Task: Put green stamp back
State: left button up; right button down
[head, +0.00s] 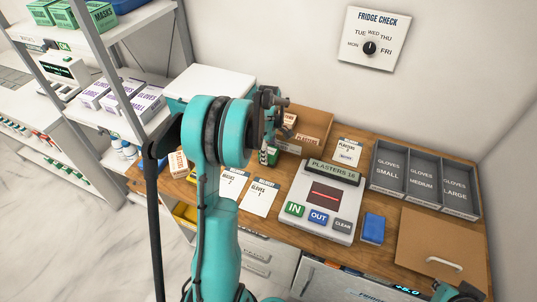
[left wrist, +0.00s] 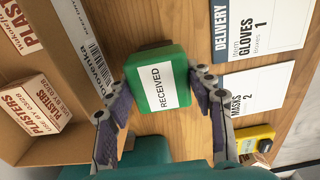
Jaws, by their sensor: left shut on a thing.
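The green stamp (left wrist: 160,80), a green block with a white label reading RECEIVED, is between the two fingers of my left gripper (left wrist: 162,100) in the left wrist view. The fingers are shut on its sides. In the head view my left gripper (head: 268,140) is over the wooden counter beside an open cardboard box, and a little of the green stamp (head: 273,157) shows under it. I cannot tell whether the stamp touches the counter. Part of my right gripper (head: 460,291) shows at the bottom right edge of the head view; its fingers are unclear.
The cardboard box (head: 313,122) holds plasters boxes. A plasters counting device (head: 322,190), a blue block (head: 373,228), delivery cards (head: 259,197) and grey glove bins (head: 425,178) stand on the counter. A yellow object (left wrist: 256,138) shows in the left wrist view.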

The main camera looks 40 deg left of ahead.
pick_arm(q)
jog(key=shift+f, duration=0.35)
jog(key=shift+r, duration=0.1)
jog(key=o, duration=0.5)
jog(key=shift+f, duration=0.2)
jog(key=o, duration=0.4)
jog(key=shift+o, duration=0.2)
jog(key=shift+r, duration=0.15)
